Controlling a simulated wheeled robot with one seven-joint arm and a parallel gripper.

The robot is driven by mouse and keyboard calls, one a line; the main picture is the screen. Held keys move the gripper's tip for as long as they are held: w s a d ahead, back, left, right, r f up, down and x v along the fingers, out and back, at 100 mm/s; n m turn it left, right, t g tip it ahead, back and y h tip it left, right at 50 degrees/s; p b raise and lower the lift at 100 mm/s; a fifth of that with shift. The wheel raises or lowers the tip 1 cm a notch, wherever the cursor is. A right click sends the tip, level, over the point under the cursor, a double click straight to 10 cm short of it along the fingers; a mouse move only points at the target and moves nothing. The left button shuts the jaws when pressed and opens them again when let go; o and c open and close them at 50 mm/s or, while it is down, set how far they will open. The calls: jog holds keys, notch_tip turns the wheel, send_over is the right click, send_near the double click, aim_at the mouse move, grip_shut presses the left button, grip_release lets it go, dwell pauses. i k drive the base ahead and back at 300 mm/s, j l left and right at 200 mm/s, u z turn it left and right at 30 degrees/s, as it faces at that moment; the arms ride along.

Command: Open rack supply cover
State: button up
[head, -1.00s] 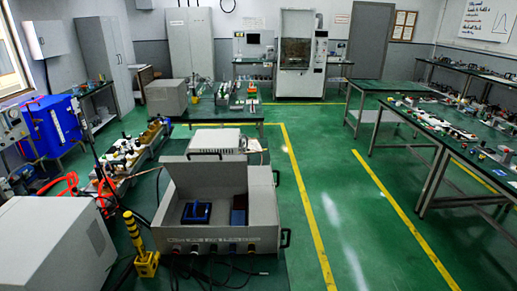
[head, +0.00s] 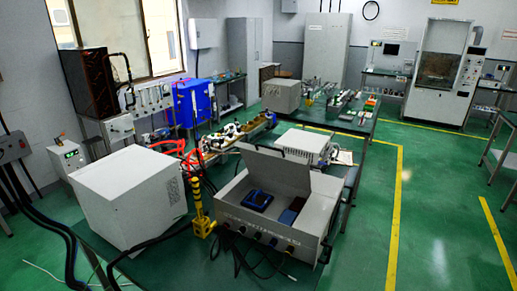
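A grey metal case (head: 265,222) stands on the near bench with its lid (head: 277,168) raised and a black handle at the lid's top. Inside it lie a blue part (head: 256,199) and a dark block (head: 290,212). A white box-shaped unit (head: 130,195) with a closed top stands to its left. A light instrument (head: 303,147) with a front panel sits behind the raised lid, partly hidden by it. I cannot tell which of these is the rack supply. My gripper is not in view.
A yellow striped post (head: 199,205) stands between the white unit and the case. A blue cabinet (head: 194,102) and a brown finned block (head: 90,82) are at the left. Green floor (head: 425,225) is free at the right.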

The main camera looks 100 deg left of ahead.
aim_at(270, 163)
jog(key=i+j+u, duration=0.25)
jog(key=u, duration=0.25)
jog(key=i+u, duration=0.75)
jog(key=u, duration=0.25)
jog(key=i+l+u, duration=0.15)
jog(key=i+u, duration=0.2)
jog(key=u, duration=0.15)
jog(key=i+j+u, duration=0.1)
jog(key=u, duration=0.35)
jog(key=i+u, duration=0.3)
jog(key=u, duration=0.15)
jog(key=i+u, duration=0.25)
jog(key=u, duration=0.25)
jog(key=i+l+u, duration=0.15)
jog(key=u, duration=0.3)
jog(key=i+l+u, duration=0.2)
jog(key=u, duration=0.25)
jog(key=i+l+u, duration=0.15)
jog(key=u, duration=0.3)
jog(key=i+u, duration=0.2)
jog(key=u, duration=0.15)
jog(key=i+l+u, duration=0.2)
jog(key=u, duration=0.2)
jog(key=i+l+u, duration=0.15)
jog(key=u, duration=0.2)
